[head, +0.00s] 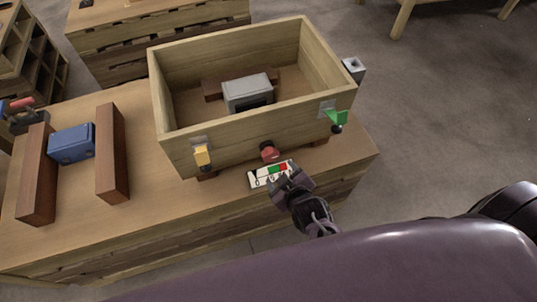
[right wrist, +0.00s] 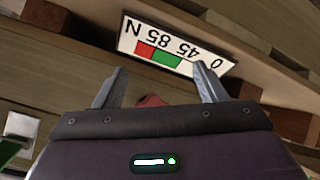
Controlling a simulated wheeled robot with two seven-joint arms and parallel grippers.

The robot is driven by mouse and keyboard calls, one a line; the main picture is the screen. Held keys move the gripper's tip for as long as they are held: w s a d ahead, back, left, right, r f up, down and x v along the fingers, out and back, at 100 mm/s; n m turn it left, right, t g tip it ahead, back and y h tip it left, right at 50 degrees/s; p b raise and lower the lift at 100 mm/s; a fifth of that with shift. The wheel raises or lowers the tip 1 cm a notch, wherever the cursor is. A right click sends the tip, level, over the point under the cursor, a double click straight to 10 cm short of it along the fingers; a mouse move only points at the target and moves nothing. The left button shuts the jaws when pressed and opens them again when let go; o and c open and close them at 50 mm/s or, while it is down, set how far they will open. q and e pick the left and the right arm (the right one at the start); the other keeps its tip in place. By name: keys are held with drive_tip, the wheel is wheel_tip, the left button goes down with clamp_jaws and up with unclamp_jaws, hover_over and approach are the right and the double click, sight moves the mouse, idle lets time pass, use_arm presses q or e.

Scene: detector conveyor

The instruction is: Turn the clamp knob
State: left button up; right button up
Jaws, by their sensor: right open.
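The red clamp knob (head: 269,151) is on the front wall of the wooden box, low and near the middle. Below it a white scale plate (head: 257,181) has a green and a red band; in the right wrist view the plate (right wrist: 190,48) reads 0, 45, 85, N, upside down. My right gripper (head: 285,178) is in front of the plate, just below the knob. In the right wrist view its fingers (right wrist: 158,75) are apart, with part of the red knob (right wrist: 152,101) showing between them, partly hidden by the gripper body. My left gripper is not in view.
The open wooden box (head: 235,122) holds a grey device (head: 247,94). A yellow latch (head: 202,156) and a green latch (head: 336,117) are on its front. A blue case (head: 71,144) stands between two brown blocks at left. The table's front right is clear.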

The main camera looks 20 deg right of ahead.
sight(271, 158)
drive_tip(key=shift+w+a+r+n+t, duration=0.15)
drive_tip(key=shift+r+n+t, duration=0.1)
drive_tip(key=shift+r+t, duration=0.2)
drive_tip(key=shift+w+a+r+n+t, duration=0.15)
drive_tip(key=shift+r+n+t, duration=0.15)
drive_tip(key=shift+t, duration=0.15)
drive_tip(key=shift+s+a+r+n+t, duration=0.1)
drive_tip(key=shift+s+n+t, duration=0.15)
drive_tip(key=shift+n+t, duration=0.3)
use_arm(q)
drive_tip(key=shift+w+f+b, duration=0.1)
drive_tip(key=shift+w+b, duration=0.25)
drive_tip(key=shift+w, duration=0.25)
use_arm(e)
drive_tip(key=w+n+t, duration=0.1)
drive_tip(key=w, duration=0.1)
drive_tip(key=w+r+n+t, duration=0.1)
drive_tip(key=w+a+r+n+t, duration=0.1)
drive_tip(key=w+t, duration=0.1)
drive_tip(key=shift+w+a+r, duration=0.1)
drive_tip(key=shift+w+r, duration=0.05)
drive_tip(key=shift+w, duration=0.15)
drive_tip(key=c, duration=1)
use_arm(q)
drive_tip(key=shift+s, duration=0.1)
use_arm(e)
drive_tip(key=shift+m, duration=0.4)
